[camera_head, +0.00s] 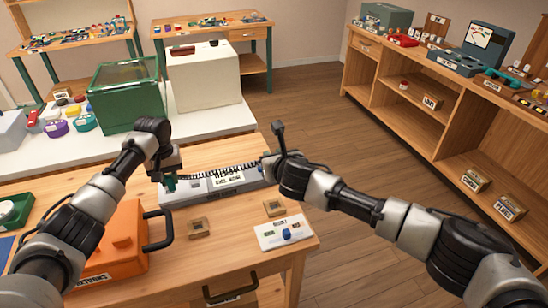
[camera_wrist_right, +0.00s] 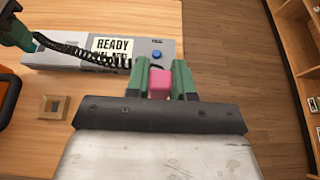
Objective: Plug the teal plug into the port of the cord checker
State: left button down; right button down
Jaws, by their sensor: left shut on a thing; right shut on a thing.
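The cord checker (camera_head: 205,190) is a long grey box on the wooden table with a "READY" display; it also shows in the right wrist view (camera_wrist_right: 65,56). My left gripper (camera_head: 170,183) is shut at its left end, on the left end of a black coiled cord (camera_head: 215,170). The teal plug there is mostly hidden by the green fingers, and I cannot tell whether it touches the port. My right gripper (camera_wrist_right: 159,84) is shut on a pink plug (camera_wrist_right: 159,82) at the cord's other end, over the checker's right end. The port is not clearly visible.
An orange case (camera_head: 120,245) with a black handle stands at the front left. Wooden shelves (camera_head: 450,110) stand at the right.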

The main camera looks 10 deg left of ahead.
pick_arm(q)
jog(key=shift+w+a, duration=0.5)
jog(key=shift+a, duration=0.25)
jog(key=shift+w+a, duration=0.5)
jog(key=shift+a, duration=0.2)
jog(key=shift+f, duration=0.85)
jog(key=shift+s, duration=0.15)
jog(key=shift+f, duration=1.1)
dwell(1.0)
jog(key=c, duration=1.4)
grip_release()
jog(key=shift+o, duration=0.7)
jog(key=o, duration=0.5)
